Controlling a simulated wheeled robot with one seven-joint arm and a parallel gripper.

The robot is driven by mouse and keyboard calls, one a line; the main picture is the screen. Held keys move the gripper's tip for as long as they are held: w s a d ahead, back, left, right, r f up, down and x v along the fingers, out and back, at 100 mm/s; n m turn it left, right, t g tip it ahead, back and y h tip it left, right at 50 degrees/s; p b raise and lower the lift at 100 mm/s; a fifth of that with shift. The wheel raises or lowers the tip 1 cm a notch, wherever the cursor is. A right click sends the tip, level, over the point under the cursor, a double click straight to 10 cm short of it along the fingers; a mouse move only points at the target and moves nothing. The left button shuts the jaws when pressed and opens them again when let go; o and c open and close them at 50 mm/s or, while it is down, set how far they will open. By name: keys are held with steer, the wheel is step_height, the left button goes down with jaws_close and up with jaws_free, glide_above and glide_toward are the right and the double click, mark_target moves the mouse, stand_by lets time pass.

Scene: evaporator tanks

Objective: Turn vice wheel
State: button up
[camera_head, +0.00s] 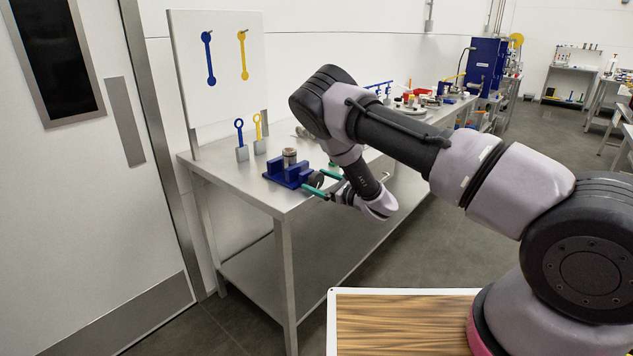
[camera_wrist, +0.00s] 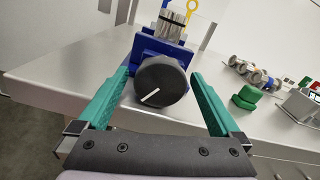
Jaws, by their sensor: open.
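The blue vice (camera_head: 288,173) stands at the near end of the steel table, with a metal cylinder (camera_head: 289,156) upright in it. Its round dark wheel (camera_wrist: 161,82) with a white mark faces my gripper in the wrist view; in the head view the wheel (camera_head: 316,180) shows between the fingers. My gripper (camera_wrist: 160,95) is open, with one green finger to the left of the wheel and one to the right. In the head view my gripper (camera_head: 324,183) is at the table's front edge.
The steel table (camera_head: 228,176) runs away to the back right. Blue and yellow wrenches stand in small grey blocks (camera_head: 242,153) behind the vice. A white board (camera_head: 218,80) with hanging tools rises behind. Green and metal parts (camera_wrist: 245,97) lie to the right.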

steer(key=shift+w+a, duration=0.2)
steer(key=shift+w, duration=0.05)
steer(key=c, duration=1.3)
steer(key=shift+m, duration=0.4)
steer(key=m, duration=0.2)
steer(key=shift+m, duration=2.5)
